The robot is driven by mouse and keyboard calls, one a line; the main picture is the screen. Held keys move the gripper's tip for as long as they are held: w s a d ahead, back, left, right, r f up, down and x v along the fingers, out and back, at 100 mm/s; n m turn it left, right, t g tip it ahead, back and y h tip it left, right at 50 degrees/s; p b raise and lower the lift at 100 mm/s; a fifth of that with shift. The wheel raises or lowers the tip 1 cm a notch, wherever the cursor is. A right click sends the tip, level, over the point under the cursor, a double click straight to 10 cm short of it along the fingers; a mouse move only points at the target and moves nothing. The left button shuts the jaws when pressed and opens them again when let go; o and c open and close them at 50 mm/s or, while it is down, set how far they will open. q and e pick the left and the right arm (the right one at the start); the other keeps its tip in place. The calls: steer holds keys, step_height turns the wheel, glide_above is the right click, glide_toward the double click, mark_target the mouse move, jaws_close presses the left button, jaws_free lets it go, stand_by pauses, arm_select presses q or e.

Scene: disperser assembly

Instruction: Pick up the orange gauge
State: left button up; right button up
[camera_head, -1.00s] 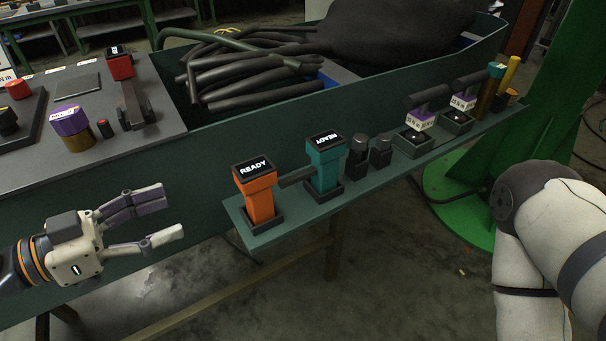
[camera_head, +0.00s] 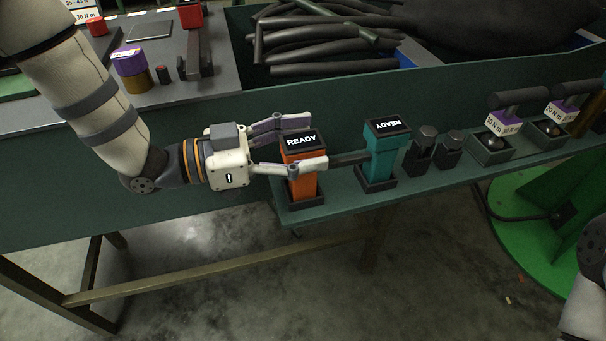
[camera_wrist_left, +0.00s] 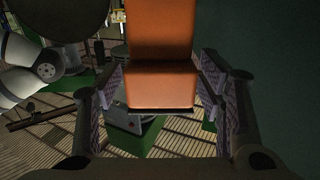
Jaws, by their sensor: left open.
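The orange gauge (camera_head: 303,184) stands upright in a dark holder at the left end of the green shelf, with a black "READY" display on top. My left gripper (camera_head: 303,143) reaches it from the left. Its fingers are open, one on the far side and one on the near side of the gauge's upper part. In the left wrist view the orange gauge (camera_wrist_left: 161,60) fills the middle, between the open fingers (camera_wrist_left: 163,95), with gaps visible on both sides. My right gripper is not in view.
A teal gauge (camera_head: 382,154) with a side handle pointing toward the orange one stands just to its right. Dark sockets (camera_head: 433,152) and purple-labelled tools (camera_head: 506,120) line the green shelf (camera_head: 340,207) farther right. The green bench wall (camera_head: 70,170) rises behind.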

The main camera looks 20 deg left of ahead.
arm_select(q)
jaws_close()
steer(key=shift+r, duration=0.1)
